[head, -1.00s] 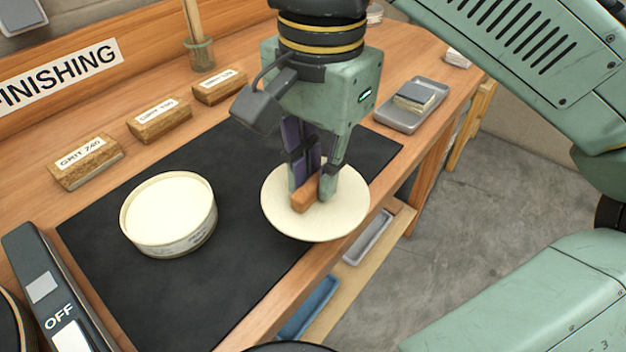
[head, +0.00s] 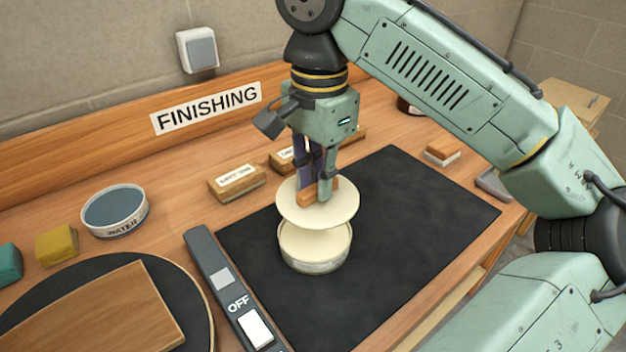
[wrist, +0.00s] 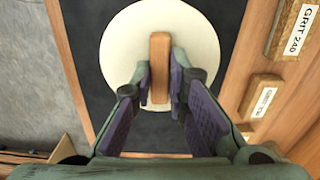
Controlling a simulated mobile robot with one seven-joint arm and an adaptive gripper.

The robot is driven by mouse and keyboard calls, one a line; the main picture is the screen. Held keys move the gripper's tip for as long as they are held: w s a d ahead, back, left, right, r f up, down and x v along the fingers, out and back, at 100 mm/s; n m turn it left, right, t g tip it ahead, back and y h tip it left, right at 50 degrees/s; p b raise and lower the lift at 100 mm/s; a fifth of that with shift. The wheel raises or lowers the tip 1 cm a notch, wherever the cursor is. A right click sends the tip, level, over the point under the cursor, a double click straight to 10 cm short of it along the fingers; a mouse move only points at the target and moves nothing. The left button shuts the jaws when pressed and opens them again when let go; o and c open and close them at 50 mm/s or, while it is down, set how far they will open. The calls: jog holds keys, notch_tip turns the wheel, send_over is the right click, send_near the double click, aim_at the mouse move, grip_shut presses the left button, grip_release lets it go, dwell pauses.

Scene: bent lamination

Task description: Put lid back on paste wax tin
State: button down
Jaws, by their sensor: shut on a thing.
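The lid (head: 345,205) is a flat cream disc with a wooden block handle (head: 311,197). My gripper (head: 318,192) is shut on the handle and holds the lid roughly level. The paste wax tin (head: 316,262) is a round, cream, open tin standing upright on the black mat (head: 410,225). The lid is above the tin in the head view, with a gap at the front and part of the tin's inside visible. In the wrist view the lid (wrist: 190,30) hides the tin, and my gripper (wrist: 160,88) grips both sides of the handle (wrist: 160,50).
Labelled sanding blocks (head: 237,182) stand behind the mat. A switch strip (head: 228,285) marked OFF lies left of the tin. A water bowl (head: 114,212) and a round disc with a board (head: 95,320) are further left. The mat's right side is clear.

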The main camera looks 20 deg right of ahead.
aim_at(315, 202)
jog(key=shift+w+a+f, duration=0.1)
jog(key=shift+w+a, duration=0.05)
jog(key=shift+a, duration=0.05)
notch_tip(315, 202, down, 4)
jog(key=b, duration=0.5)
jog(key=shift+f, duration=0.25)
jog(key=shift+f+b, duration=0.35)
jog(key=shift+f, duration=0.5)
jog(key=shift+p, duration=0.6)
jog(key=shift+f+p, duration=0.15)
jog(key=shift+p, duration=0.35)
dwell(1.6)
jog(key=c, duration=1.5)
grip_release()
jog(key=shift+o, duration=0.3)
